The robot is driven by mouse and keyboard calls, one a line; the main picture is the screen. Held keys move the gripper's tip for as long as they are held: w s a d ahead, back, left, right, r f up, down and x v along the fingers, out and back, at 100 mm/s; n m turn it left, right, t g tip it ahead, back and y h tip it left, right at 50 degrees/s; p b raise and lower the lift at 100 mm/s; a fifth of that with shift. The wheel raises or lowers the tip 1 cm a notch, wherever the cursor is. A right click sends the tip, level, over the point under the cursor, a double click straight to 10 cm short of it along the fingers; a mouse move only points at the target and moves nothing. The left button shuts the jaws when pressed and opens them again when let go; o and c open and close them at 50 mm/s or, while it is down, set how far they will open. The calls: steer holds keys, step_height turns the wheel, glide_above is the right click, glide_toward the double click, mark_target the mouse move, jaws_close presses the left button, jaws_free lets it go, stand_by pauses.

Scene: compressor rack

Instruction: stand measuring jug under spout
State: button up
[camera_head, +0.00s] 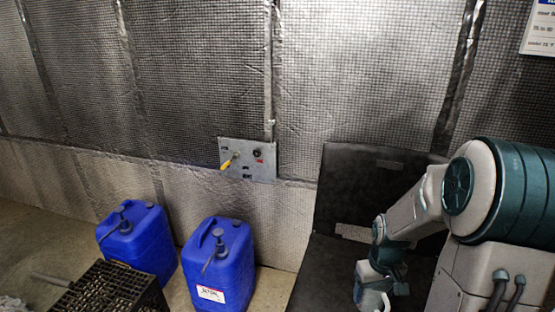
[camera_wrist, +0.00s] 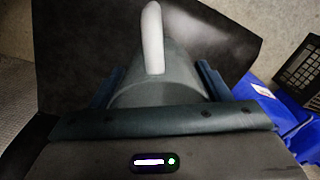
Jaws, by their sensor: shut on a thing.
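In the wrist view my gripper (camera_wrist: 158,82) has its two dark fingers on opposite sides of a grey round-bodied jug (camera_wrist: 150,95) with a pale curved handle (camera_wrist: 153,38) pointing up in the picture. The jug is held between the fingers, above a dark surface. In the head view my gripper (camera_head: 373,280) is at the lower right, in front of the black surface; the jug is mostly cut off or hidden there. A metal wall panel (camera_head: 262,173) carries a yellow lever-like part (camera_head: 228,161). I cannot clearly make out a spout.
Two blue canisters (camera_head: 139,244) (camera_head: 232,265) with dark caps stand on the floor by the quilted wall. A black crate (camera_head: 105,290) is at the lower left. A black surface with an upright back (camera_head: 335,255) lies left of my arm. A sign (camera_head: 538,30) hangs top right.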

steer(key=w+a+r+m+p, duration=0.1)
steer(key=w+a+r+m, duration=0.15)
steer(key=w+a, duration=0.75)
steer(key=s+r+p, duration=0.3)
steer(key=r+p, duration=0.8)
steer(key=p, duration=0.9)
steer(key=shift+s+a+r+n+p, duration=0.25)
steer(key=shift+s+n+p, duration=0.1)
steer(key=shift+n, duration=0.1)
steer(key=shift+f, duration=0.1)
